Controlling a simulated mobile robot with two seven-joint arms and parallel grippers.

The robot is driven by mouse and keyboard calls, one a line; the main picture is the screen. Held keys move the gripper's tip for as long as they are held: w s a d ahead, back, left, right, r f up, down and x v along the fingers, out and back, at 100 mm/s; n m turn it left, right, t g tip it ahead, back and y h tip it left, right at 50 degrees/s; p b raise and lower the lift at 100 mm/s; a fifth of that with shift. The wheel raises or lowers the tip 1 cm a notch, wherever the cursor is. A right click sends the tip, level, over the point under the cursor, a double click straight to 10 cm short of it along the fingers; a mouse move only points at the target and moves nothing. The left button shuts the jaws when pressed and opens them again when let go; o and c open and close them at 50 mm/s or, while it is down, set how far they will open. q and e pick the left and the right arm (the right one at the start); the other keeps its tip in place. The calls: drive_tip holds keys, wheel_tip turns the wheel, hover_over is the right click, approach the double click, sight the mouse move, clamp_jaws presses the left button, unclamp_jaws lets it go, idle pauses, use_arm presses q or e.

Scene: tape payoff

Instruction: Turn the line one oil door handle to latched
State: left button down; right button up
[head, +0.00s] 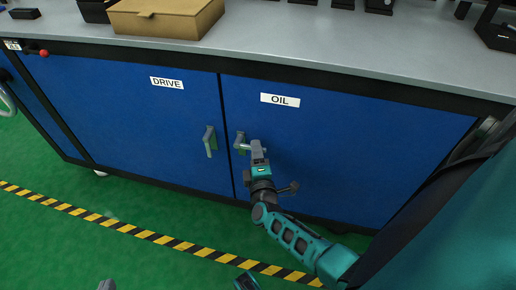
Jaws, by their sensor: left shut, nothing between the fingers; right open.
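The OIL door (345,150) is a blue cabinet door that looks closed, with a white OIL label (280,100) near its top. Its grey handle (240,142) sits at the door's left edge. The lever appears to run sideways towards my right gripper, which hides its right end. My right gripper (257,150) is open at that end. I cannot tell whether its fingers are around the lever or only beside it. Only a small grey tip of my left gripper (107,285) shows at the bottom edge, shut and well away from the handle.
The DRIVE door (130,110) on the left has its own grey handle (210,141), which hangs upright. A grey worktop (330,40) overhangs the doors and carries a cardboard box (165,18). A yellow-black stripe (150,236) crosses the open green floor.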

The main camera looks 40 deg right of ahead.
drive_tip(key=shift+w+d, duration=0.1)
drive_tip(key=shift+w, duration=0.15)
clamp_jaws()
idle(0.4)
